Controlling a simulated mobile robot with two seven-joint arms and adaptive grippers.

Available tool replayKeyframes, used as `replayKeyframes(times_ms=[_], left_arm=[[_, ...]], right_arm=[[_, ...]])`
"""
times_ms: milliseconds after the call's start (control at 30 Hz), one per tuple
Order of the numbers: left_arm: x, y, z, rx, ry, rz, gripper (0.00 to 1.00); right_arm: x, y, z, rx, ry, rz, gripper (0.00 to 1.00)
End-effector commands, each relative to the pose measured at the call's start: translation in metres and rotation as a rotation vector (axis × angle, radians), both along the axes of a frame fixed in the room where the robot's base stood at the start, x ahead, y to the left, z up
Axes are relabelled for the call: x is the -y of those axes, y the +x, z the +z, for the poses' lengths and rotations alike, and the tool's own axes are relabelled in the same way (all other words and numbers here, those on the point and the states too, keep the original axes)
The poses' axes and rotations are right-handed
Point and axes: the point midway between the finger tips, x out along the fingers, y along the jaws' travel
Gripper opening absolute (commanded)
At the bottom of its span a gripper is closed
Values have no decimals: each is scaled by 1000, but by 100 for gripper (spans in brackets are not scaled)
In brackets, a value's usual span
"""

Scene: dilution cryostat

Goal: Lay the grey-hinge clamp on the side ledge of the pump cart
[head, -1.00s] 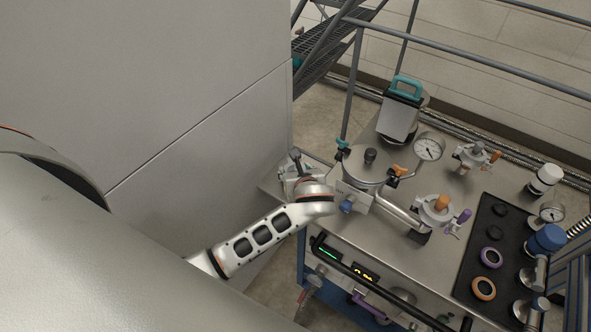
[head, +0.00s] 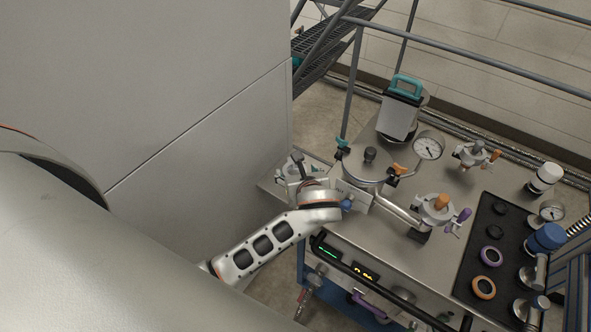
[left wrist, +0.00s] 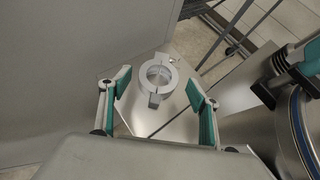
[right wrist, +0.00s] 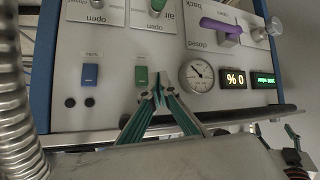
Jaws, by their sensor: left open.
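The clamp (left wrist: 157,77), a pale metal ring with lugs, lies flat on the side ledge (left wrist: 183,120) of the pump cart in the left wrist view. My left gripper (left wrist: 158,82) is open, its teal-padded fingers on either side of the ring, apart from it. The hinge colour is too small to tell. In the head view, my left gripper (head: 292,170) is over the ledge (head: 268,184) and the wrist partly hides it. My right gripper (right wrist: 158,95) looks shut and empty in front of the cart's front panel.
The pump cart (head: 400,255) carries a round vessel, gauges and valves close right of my left wrist. A grey cabinet wall (head: 200,190) stands left of the ledge. The front panel (right wrist: 115,105) and a corrugated hose (right wrist: 12,110) are close to my right gripper.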

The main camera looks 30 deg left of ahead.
Motion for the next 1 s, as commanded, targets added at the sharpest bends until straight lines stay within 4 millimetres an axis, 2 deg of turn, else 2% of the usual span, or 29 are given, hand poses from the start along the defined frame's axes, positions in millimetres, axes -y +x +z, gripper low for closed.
replayKeyframes(times_ms=[200, 400, 1000], left_arm=[[25, -30, 26, 0, -4, -1, 62], [37, -48, 41, -2, -1, 0, 62], [41, -53, 46, 0, 0, 0, 62]], right_arm=[[-2, 0, 1, 0, 2, 1, 0], [-2, 0, 1, 1, 2, 1, 0], [-1, 0, 1, 1, 2, 0, 0]])
